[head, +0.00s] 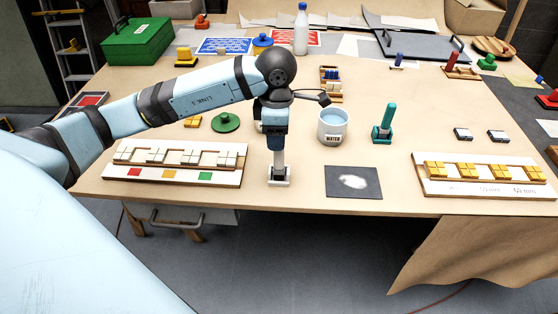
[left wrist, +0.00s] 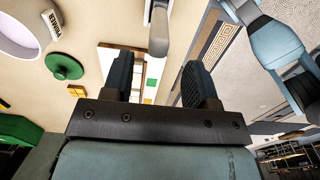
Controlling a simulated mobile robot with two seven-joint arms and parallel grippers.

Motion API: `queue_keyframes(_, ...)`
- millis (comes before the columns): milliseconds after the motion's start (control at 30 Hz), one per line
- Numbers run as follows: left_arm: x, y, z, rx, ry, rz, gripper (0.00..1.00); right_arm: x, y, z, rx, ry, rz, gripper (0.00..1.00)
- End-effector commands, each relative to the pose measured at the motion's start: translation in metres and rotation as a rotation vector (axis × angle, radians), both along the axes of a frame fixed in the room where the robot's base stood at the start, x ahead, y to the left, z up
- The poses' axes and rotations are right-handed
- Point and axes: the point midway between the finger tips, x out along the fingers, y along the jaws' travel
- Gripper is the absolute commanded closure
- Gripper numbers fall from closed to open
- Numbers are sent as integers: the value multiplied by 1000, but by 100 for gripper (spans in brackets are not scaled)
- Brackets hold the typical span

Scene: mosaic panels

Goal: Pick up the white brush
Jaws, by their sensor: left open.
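The white brush (head: 279,171) stands upright on the table near its front edge, its pale handle above a small block base. My left gripper (head: 275,147) is directly above it, pointing down. In the left wrist view, my left gripper (left wrist: 158,80) has its two dark fingers apart, with nothing between them. A pale rounded shaft (left wrist: 160,25), apparently the brush handle, shows just beyond the fingertips, roughly midway between them. The gripper hides the top of the handle in the head view. My right gripper is not in view.
A white tile panel (head: 170,174) lies left of the brush, a dark slate (head: 353,183) to its right. A green lid (head: 226,122) lies behind left. Another panel (head: 484,188) is far right.

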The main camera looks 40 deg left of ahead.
Motion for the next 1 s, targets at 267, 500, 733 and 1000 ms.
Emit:
queue_keyframes(267,3,-2,-31,-1,5,1,47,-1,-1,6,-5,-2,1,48)
queue_keyframes(500,4,-2,-54,-1,2,0,47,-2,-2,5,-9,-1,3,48)
queue_keyframes(733,4,-2,-54,-1,0,-1,51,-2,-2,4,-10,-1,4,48)
queue_keyframes(1000,4,-2,-54,-1,0,0,100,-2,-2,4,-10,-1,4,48)
